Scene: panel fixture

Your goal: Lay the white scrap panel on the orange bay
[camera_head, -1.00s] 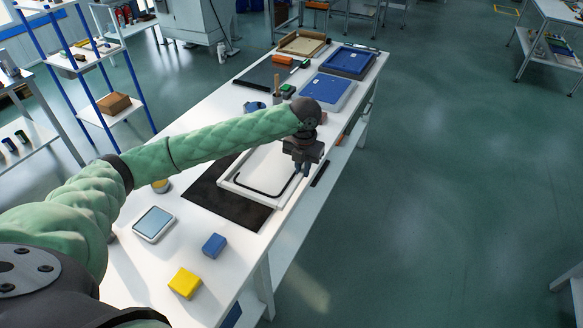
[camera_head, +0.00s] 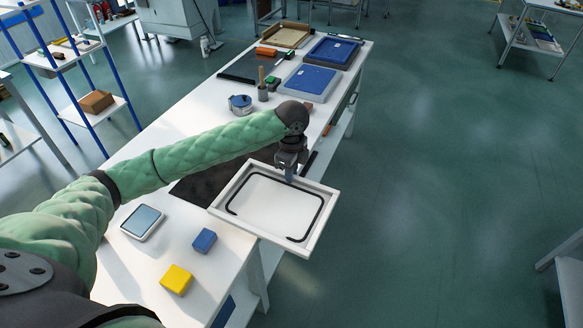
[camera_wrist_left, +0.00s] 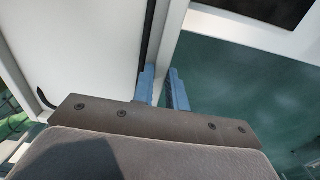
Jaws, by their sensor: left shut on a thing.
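The white panel (camera_head: 270,207) is a shallow rectangular frame with a raised white rim and a black strip along its inside. My left gripper (camera_head: 289,177) is shut on its far rim. The panel is off the dark mat and extends beyond the table's right edge. In the left wrist view the blue fingers (camera_wrist_left: 163,88) straddle the white rim (camera_wrist_left: 170,38). I see no clearly orange bay; a tan tray (camera_head: 302,41) lies at the table's far end. My right gripper is not in view.
The white table (camera_head: 190,133) holds the dark mat (camera_head: 205,184), a tablet-like device (camera_head: 142,222), a blue block (camera_head: 204,240) and a yellow block (camera_head: 176,279). Toward the far end are a blue round item (camera_head: 240,104), a brush cup (camera_head: 263,93), two blue trays (camera_head: 306,82) (camera_head: 334,50) and an orange block (camera_head: 265,51).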

